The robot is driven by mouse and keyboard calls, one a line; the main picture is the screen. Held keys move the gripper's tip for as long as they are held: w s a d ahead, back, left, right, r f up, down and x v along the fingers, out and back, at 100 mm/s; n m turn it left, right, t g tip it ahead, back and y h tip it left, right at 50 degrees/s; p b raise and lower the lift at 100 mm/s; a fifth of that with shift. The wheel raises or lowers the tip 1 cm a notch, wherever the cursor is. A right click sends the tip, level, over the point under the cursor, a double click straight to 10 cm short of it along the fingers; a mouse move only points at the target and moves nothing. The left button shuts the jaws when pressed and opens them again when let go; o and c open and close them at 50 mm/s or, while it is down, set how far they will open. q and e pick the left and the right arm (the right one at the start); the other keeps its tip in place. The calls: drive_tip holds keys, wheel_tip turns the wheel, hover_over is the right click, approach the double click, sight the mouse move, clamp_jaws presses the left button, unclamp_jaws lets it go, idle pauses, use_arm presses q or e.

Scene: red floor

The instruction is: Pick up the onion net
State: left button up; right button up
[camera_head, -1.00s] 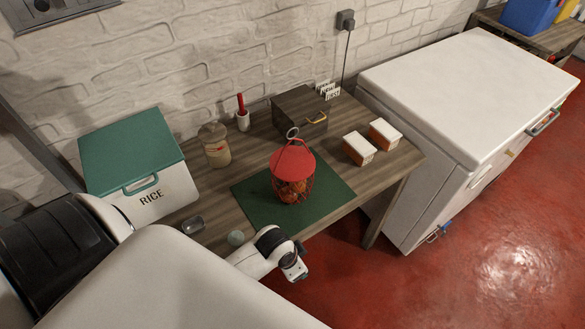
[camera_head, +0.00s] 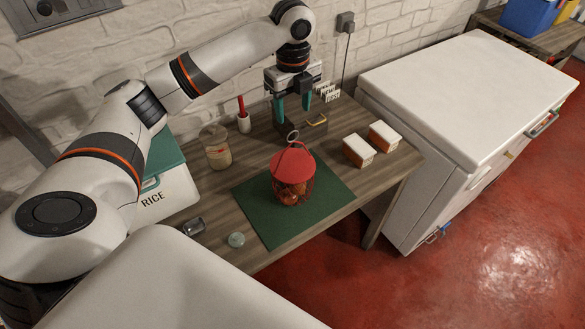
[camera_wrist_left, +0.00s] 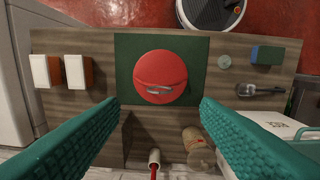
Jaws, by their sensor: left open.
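The onion net (camera_head: 293,180) stands upright on a green mat (camera_head: 262,222) on the wooden table. It has a red domed top, a ring-like handle above, and orange-brown onions behind its mesh. In the left wrist view the onion net (camera_wrist_left: 160,77) shows from above as a red disc with its handle across it. My right gripper is not in view.
A jar (camera_head: 215,150), a white cup (camera_head: 243,122) with a red handle, and the rice bin (camera_head: 172,190) stand left. A white freezer (camera_head: 465,90) is beyond.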

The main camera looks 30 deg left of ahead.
use_arm(q)
drive_tip(key=p, duration=0.2)
hover_over(293, 141)
wheel_tip(293, 141, down, 5)
wheel_tip(293, 141, down, 5)
drive_tip(key=shift+a+f+p, duration=0.1)
drive_tip(key=shift+p, duration=1.1)
drive_tip(key=shift+f, duration=0.45)
drive_tip(key=shift+c, duration=0.3)
clamp_jaws()
drive_tip(key=shift+r, duration=0.1)
